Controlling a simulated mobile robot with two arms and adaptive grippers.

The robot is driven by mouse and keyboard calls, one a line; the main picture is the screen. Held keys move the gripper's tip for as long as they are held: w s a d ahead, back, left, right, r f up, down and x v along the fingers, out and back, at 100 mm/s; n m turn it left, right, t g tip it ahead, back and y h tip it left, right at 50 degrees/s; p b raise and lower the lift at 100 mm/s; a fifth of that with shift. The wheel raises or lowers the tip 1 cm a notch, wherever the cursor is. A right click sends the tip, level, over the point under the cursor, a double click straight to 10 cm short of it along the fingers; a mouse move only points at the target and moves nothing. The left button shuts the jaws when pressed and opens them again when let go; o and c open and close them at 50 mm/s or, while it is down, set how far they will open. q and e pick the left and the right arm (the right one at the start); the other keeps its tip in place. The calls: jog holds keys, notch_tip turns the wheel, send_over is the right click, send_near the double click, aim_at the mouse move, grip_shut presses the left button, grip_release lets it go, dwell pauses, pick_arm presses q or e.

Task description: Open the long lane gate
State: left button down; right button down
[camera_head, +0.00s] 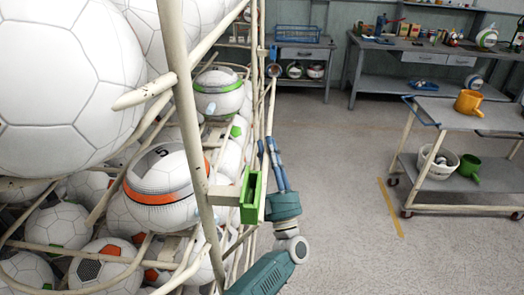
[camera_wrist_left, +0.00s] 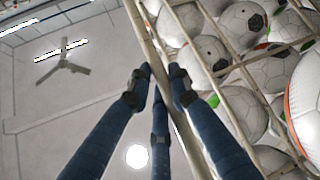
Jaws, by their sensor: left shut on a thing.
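The lane frame of cream metal bars (camera_head: 190,120) holds many balls on the left of the head view. My left gripper (camera_head: 272,148) is at the right edge of this frame, with its blue fingers pointing up. In the left wrist view, the fingers (camera_wrist_left: 161,75) close around a slim cream bar (camera_wrist_left: 178,125), which looks like part of the gate. A cream upright bar (camera_head: 271,100) with a round end rises above the fingers in the head view. The exact contact is partly hidden by the fingers. My right gripper is not in view.
A green bracket (camera_head: 250,195) sits on a cream stub just left of my left gripper. White balls (camera_head: 165,188) fill the frame. A grey cart (camera_head: 470,115) with mugs stands at right, and workbenches (camera_head: 425,65) stand behind. The floor (camera_head: 340,180) between is clear.

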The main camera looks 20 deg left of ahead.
pick_arm(q)
jog(key=shift+f, duration=0.1)
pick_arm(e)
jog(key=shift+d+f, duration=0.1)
pick_arm(q)
jog(key=c, duration=1.6)
grip_release()
jog(key=shift+o, duration=0.2)
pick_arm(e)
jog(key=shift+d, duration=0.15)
pick_arm(q)
jog(key=shift+d, duration=0.1)
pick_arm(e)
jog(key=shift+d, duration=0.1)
